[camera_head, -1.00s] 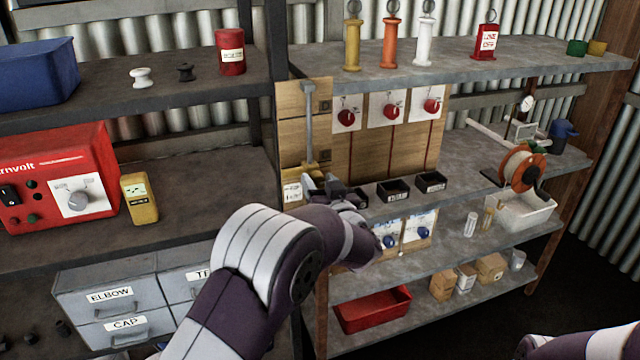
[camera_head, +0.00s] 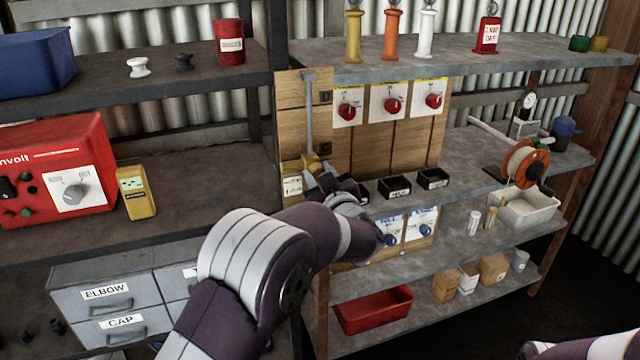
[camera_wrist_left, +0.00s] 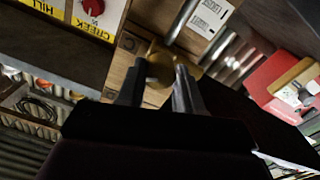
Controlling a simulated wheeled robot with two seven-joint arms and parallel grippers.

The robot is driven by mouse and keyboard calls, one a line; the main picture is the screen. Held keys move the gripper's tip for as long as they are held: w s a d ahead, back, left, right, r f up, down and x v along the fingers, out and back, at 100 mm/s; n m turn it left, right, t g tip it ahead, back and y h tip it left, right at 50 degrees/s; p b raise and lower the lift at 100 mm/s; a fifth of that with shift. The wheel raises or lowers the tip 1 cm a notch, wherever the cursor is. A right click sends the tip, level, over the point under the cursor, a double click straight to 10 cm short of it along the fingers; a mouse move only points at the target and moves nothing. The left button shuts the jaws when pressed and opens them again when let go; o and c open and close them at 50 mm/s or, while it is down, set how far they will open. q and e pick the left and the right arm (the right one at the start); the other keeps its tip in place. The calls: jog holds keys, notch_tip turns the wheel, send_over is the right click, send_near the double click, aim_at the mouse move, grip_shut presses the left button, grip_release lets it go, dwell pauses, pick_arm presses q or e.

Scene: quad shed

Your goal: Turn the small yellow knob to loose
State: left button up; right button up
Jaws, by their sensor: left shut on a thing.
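The small yellow knob (camera_head: 311,162) is at the foot of a grey vertical pipe on the wooden panel, at the left end of the middle shelf. In the left wrist view, a round brassy-yellow knob (camera_wrist_left: 160,70) shows between the fingertips. My left gripper (camera_head: 319,178) reaches it from the front and is shut on it. The fingers hide part of the knob, and I cannot read its turn position. A white label (camera_head: 292,187) stands just left of it. My right arm shows only at the bottom right edge; its gripper is out of view.
Red knobs on white plates (camera_head: 392,104) are on the panel to the right. Small black bins (camera_head: 394,187) stand on the shelf close to my left wrist. A yellow meter (camera_head: 137,192) and a red box (camera_head: 60,150) are at left.

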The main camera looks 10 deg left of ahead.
pick_arm(q)
jog(key=shift+f+n+b, duration=0.1)
jog(key=shift+n+b, duration=5)
jog(key=shift+n, duration=1.3)
jog(key=o, duration=1)
jog(key=shift+o, duration=0.2)
